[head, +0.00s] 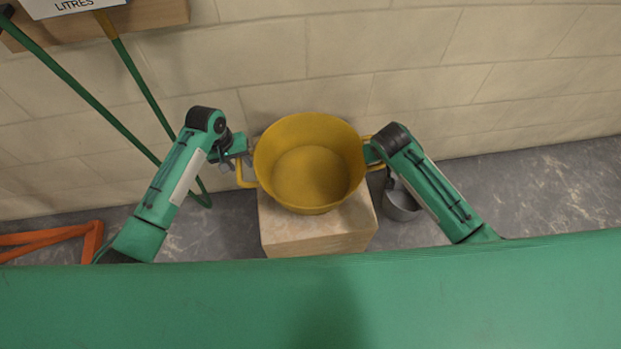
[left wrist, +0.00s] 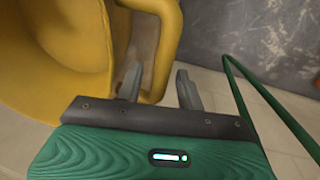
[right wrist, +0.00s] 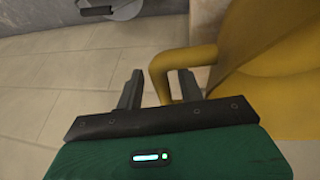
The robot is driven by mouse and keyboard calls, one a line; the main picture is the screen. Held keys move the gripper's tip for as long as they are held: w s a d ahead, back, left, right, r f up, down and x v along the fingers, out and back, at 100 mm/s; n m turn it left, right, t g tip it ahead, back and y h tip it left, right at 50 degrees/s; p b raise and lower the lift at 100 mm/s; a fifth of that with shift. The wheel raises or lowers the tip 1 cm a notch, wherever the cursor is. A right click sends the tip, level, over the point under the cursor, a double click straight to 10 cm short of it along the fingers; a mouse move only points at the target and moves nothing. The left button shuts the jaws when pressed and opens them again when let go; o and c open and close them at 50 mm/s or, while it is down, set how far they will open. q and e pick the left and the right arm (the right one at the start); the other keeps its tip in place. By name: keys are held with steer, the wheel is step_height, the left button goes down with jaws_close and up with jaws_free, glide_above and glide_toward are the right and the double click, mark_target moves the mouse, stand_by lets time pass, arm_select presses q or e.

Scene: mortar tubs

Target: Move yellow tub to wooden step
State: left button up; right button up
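The yellow tub (head: 310,165) is upright over a pale tan step-like block (head: 322,236); I cannot tell whether it rests on it, or whether this is the wooden step. The tub has a loop handle on each side. My left gripper (head: 240,160) is at the left handle; in the left wrist view the fingers (left wrist: 157,90) are apart, with the handle (left wrist: 168,45) reaching down between them. My right gripper (head: 372,155) is at the right handle; in the right wrist view the fingers (right wrist: 158,88) are apart, with the handle (right wrist: 162,68) between them and a visible gap.
A grey metal bucket (head: 402,205) stands right of the block. Green poles (head: 95,100) lean at the left, near my left arm. An orange frame (head: 60,238) lies at far left. A brown wooden board (head: 160,14) with a sign is at top left. The floor at right is clear.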

arm_select(q)
step_height(320, 180, up, 12)
steer(key=a, duration=0.2)
steer(key=shift+a, duration=0.15)
arm_select(e)
steer(key=v, duration=1.2)
arm_select(q)
steer(key=shift+s+f, duration=0.15)
